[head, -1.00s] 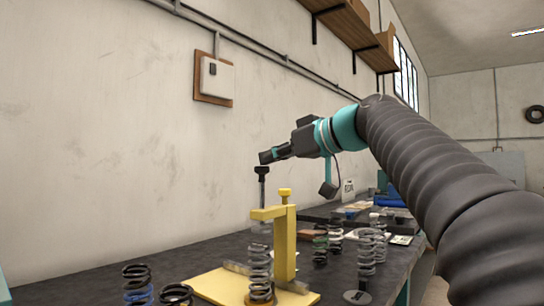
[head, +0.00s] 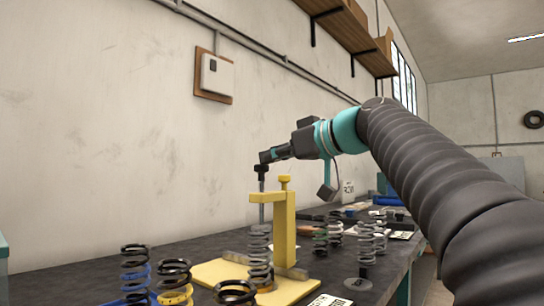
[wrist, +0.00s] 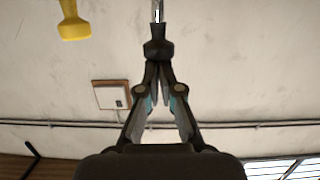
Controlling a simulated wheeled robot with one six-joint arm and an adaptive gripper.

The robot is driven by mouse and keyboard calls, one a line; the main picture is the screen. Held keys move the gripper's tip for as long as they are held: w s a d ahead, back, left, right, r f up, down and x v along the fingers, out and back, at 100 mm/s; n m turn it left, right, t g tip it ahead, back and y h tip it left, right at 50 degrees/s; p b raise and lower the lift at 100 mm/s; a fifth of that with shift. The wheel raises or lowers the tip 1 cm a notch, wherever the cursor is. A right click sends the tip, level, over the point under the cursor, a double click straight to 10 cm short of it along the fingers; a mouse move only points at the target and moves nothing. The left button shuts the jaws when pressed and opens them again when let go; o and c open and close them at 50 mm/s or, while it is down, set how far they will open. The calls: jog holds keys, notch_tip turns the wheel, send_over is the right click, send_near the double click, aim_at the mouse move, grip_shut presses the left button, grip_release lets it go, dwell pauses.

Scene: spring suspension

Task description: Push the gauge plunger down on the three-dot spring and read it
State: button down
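The yellow gauge stand (head: 285,225) stands on a yellow base on the dark bench. Its plunger (head: 262,180) has a black knob and a grey shaft running down through the stand's arm. A grey coil spring (head: 259,262) stands upright under that arm. No dot marks or gauge reading can be made out. My gripper (head: 264,157) is at the top of the plunger knob, pointing left in the head view. In the wrist view my gripper's fingers (wrist: 157,68) are closed together, their tips against the black plunger knob (wrist: 158,46).
Several dark springs, including one with a yellow part (head: 174,284), stand front left. Grey springs (head: 366,244) stand right of the stand, with a label card (head: 330,300) in front. The wall runs behind the bench; a shelf (head: 345,22) hangs above.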

jog(key=s+d+r+p, duration=0.3)
jog(key=s+d+r, duration=0.3)
jog(key=d, duration=0.1)
jog(key=shift+d+r, duration=0.2)
jog(key=shift+d, duration=0.15)
dwell(1.2)
